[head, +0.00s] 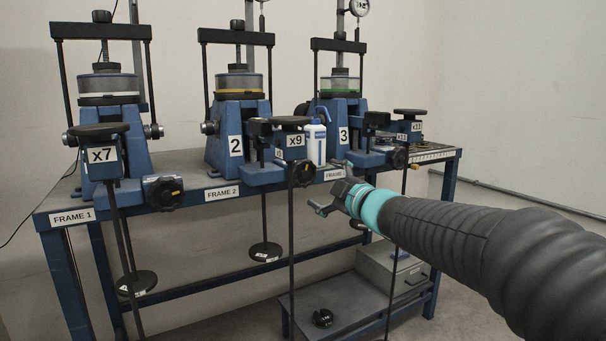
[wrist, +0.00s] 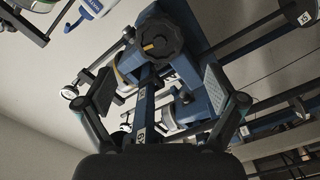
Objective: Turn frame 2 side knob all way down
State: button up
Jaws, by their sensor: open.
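Frame 2 (head: 222,150) is the blue middle press on the bench in the head view, marked "2" and "x9". A round black knob (head: 304,174) sits at the right front of its lower block. A smaller round knob (head: 208,128) is on its left flank. My gripper (head: 328,188) is just right of the black front knob, apart from it. In the wrist view my gripper (wrist: 160,90) is open and empty, with its two finger pads spread wide. A lobed black knob (wrist: 160,35) with a yellow mark shows beyond the fingers, above their middle.
Frame 1 (head: 122,155) and frame 3 (head: 343,112) flank frame 2 on the blue bench (head: 180,212). A white bottle (head: 314,146) stands between frames 2 and 3. Thin rods with round weights (head: 265,252) hang at the front. A low shelf (head: 345,312) is below.

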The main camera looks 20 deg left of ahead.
aim_at(305, 174)
jog(key=p+x, duration=0.1)
jog(key=x, duration=0.8)
jog(key=shift+w+a, duration=0.15)
jog(key=shift+a, duration=0.1)
jog(key=shift+w+a, duration=0.1)
jog(key=shift+c, duration=1.2)
jog(key=shift+m, duration=0.3)
jog(key=c, duration=1.4)
jog(key=shift+o, duration=0.2)
